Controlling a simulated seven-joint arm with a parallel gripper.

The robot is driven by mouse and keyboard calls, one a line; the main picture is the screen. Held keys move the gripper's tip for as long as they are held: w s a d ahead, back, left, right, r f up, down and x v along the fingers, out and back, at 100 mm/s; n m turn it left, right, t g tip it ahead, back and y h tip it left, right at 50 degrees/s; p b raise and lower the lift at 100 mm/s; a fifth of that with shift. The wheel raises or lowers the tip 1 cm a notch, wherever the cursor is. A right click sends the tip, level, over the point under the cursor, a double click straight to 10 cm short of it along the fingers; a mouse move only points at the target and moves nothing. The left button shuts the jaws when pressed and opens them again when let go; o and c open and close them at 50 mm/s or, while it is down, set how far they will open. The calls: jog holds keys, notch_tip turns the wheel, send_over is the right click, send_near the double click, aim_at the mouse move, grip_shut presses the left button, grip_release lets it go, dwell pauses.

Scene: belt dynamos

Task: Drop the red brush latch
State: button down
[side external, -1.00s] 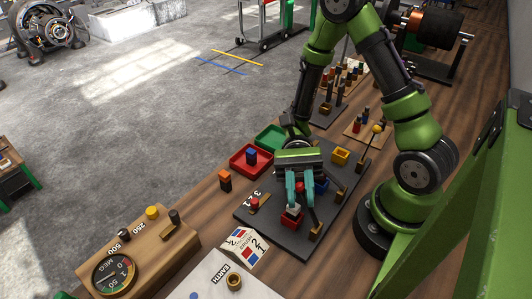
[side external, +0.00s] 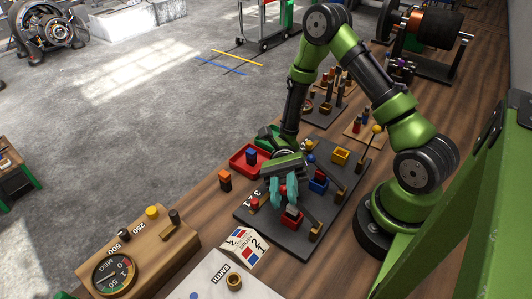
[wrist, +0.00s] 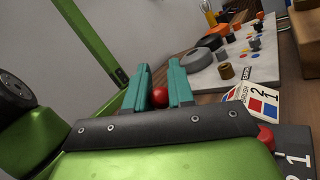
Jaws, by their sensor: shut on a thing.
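My gripper (side external: 283,192) is tilted over the dark base plate (side external: 260,222), its teal fingers beside the red brush holder (side external: 291,219). The red latch knob (wrist: 160,95) is between the two fingers in the wrist view, and the gripper is shut on it. The latch's arm is mostly hidden by the fingers, so I cannot tell its exact angle. The blue holder (side external: 318,185) stands behind, with a blue knob (side external: 311,158) above it. A yellow holder (side external: 341,156) is farther back.
A second red knob (side external: 255,202) sits on a small lever near the plate's printed numbers; it also shows in the wrist view (wrist: 265,137).

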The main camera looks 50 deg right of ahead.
jog(key=shift+w+r, duration=0.1)
jog(key=shift+w, duration=0.2)
jog(key=c, duration=1)
grip_release()
jog(key=shift+s, duration=0.1)
